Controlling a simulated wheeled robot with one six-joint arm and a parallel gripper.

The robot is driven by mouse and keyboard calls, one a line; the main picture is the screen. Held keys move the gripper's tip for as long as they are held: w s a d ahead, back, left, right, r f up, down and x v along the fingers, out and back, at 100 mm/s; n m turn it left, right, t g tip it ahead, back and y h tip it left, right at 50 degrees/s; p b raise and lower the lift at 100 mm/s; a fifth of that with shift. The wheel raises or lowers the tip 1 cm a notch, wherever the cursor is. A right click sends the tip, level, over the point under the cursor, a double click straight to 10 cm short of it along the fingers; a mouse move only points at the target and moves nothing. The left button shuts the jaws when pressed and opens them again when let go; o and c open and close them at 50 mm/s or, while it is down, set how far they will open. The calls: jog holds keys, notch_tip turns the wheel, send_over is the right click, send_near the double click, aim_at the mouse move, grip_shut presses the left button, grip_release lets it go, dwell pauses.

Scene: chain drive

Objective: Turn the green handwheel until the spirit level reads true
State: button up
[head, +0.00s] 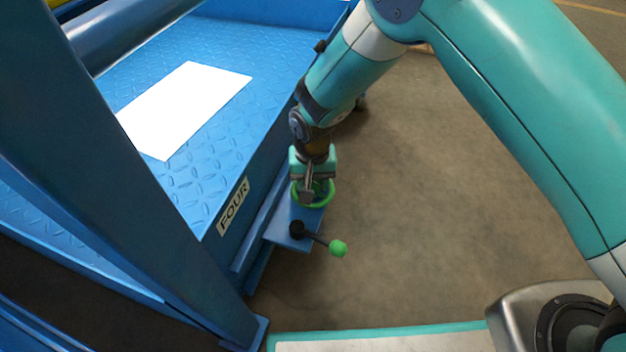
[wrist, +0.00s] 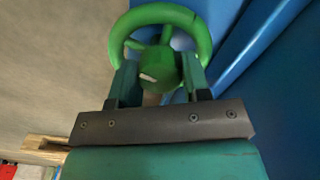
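The green handwheel (head: 325,198) sits on a blue bracket at the side of the blue machine, partly hidden by my gripper (head: 309,190) in the head view. In the wrist view the handwheel (wrist: 204,35) shows its rim, spokes and round hub with a pale mark. My gripper's two fingers (wrist: 160,75) stand apart, one on each side of the hub, which fills the gap between them. Whether they press on the hub or only flank it is not clear. I cannot make out a spirit level in either view.
A black lever with a green knob (head: 338,248) sticks out just below the handwheel. The blue tread-plate deck (head: 190,190) carries a white sheet (head: 185,105) and a "FOUR" label (head: 233,206). A blue post (head: 130,190) stands at left. Concrete floor (head: 430,200) at right is open.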

jog(key=c, duration=0.3)
jog(key=shift+r+p, duration=0.15)
jog(key=shift+p, duration=0.25)
jog(key=shift+r+n+p, duration=0.1)
jog(key=shift+n+p, duration=0.5)
jog(key=shift+p, duration=0.15)
jog(key=n+p, duration=0.2)
jog(key=p, duration=0.1)
jog(key=n+p, duration=0.3)
jog(key=n, duration=0.2)
jog(key=shift+p, duration=0.35)
jog(key=shift+f+n+p, duration=0.2)
jog(key=shift+n+p, duration=0.75)
jog(key=shift+n, duration=0.75)
